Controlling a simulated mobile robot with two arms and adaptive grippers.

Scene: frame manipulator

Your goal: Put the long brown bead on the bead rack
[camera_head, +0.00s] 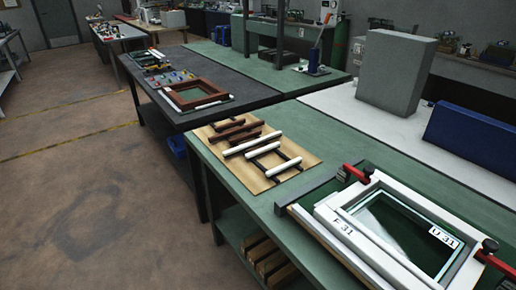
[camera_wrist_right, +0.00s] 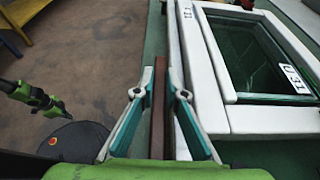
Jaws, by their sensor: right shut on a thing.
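In the right wrist view my right gripper (camera_wrist_right: 160,76) has its teal fingers shut on a long brown bead (camera_wrist_right: 158,120). The bead runs lengthwise between the fingers, beside the white frame. The bead rack (camera_head: 236,165) shows in the head view on the green table, a tan board with dark rails. Brown beads (camera_head: 236,132) and white beads (camera_head: 284,168) lie across it. Neither gripper is seen in the head view. A green and black arm part (camera_wrist_right: 36,97), seemingly of my left arm, shows in the right wrist view; its fingers cannot be made out.
A brown frame (camera_head: 198,94) lies on the dark table behind. Open floor (camera_head: 90,200) is at left.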

